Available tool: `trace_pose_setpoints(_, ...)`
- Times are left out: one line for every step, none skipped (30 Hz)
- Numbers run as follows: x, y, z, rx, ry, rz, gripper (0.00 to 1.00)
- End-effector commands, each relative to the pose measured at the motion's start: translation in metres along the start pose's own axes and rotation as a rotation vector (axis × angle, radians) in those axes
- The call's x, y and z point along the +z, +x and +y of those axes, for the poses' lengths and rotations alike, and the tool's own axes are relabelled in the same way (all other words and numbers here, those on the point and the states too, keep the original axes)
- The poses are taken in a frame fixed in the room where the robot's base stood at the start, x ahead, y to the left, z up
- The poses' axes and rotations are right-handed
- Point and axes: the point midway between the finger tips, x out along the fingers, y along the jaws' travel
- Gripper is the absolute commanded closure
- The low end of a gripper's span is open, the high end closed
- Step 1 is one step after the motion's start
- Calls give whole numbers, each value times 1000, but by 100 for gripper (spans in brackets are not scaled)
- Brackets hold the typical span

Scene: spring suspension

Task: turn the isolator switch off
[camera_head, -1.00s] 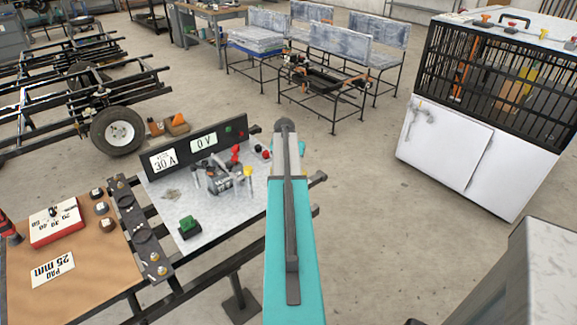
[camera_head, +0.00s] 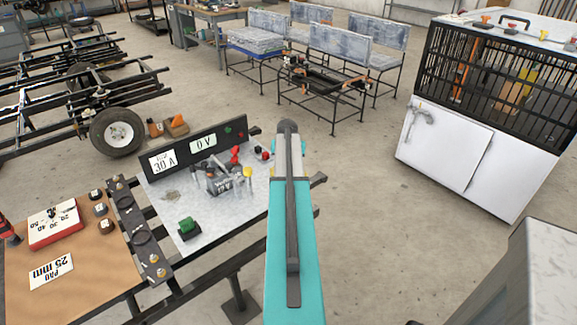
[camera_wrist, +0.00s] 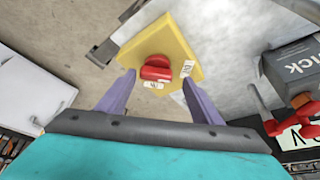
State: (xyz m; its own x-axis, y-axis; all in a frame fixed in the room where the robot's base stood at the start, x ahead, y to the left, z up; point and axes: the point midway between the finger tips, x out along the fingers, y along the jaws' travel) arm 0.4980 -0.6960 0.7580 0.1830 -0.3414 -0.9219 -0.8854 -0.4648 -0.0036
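The isolator switch (camera_wrist: 157,68) shows in the wrist view as a red knob on a yellow plate, with small white labels on the plate. The knob's long side lies roughly across the picture. My gripper (camera_wrist: 159,80) has two purple fingers, spread apart and empty. They reach toward the plate, one on each side of the knob, with a gap visible between each finger and the knob. I cannot tell how far the fingertips are above the plate. In the head view my arm hides the switch and the fingers.
A grey-topped bench (camera_head: 207,232) with a meter panel (camera_head: 215,143) stands left of my arm. In the wrist view a dark box (camera_wrist: 292,66) and red clamps (camera_wrist: 300,103) lie right of the switch. A white cabinet (camera_head: 445,150) stands at right, with clear floor between.

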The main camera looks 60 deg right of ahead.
Motion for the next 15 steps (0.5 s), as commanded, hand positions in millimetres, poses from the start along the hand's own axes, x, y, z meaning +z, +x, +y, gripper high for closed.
trace_pose_setpoints(1,0,1,1,1,-1,41)
trace_pose_setpoints(1,0,2,2,1,-2,41)
trace_pose_setpoints(1,0,2,2,2,-2,41)
trace_pose_setpoints(1,0,2,3,2,-3,41)
trace_pose_setpoints(2,0,2,3,2,-3,41)
trace_pose_setpoints(2,0,3,3,2,-4,41)
trace_pose_setpoints(2,0,3,4,2,-4,41)
trace_pose_setpoints(2,0,3,4,2,-4,41)
trace_pose_setpoints(2,0,3,4,2,-4,41)
trace_pose_setpoints(2,-1,3,4,2,-4,41)
trace_pose_setpoints(2,-2,3,4,3,-4,41)
trace_pose_setpoints(2,-4,3,5,3,-4,41)
trace_pose_setpoints(2,-5,4,5,3,-3,41)
trace_pose_setpoints(2,-7,4,5,3,-3,41)
trace_pose_setpoints(2,-10,3,5,3,-3,41)
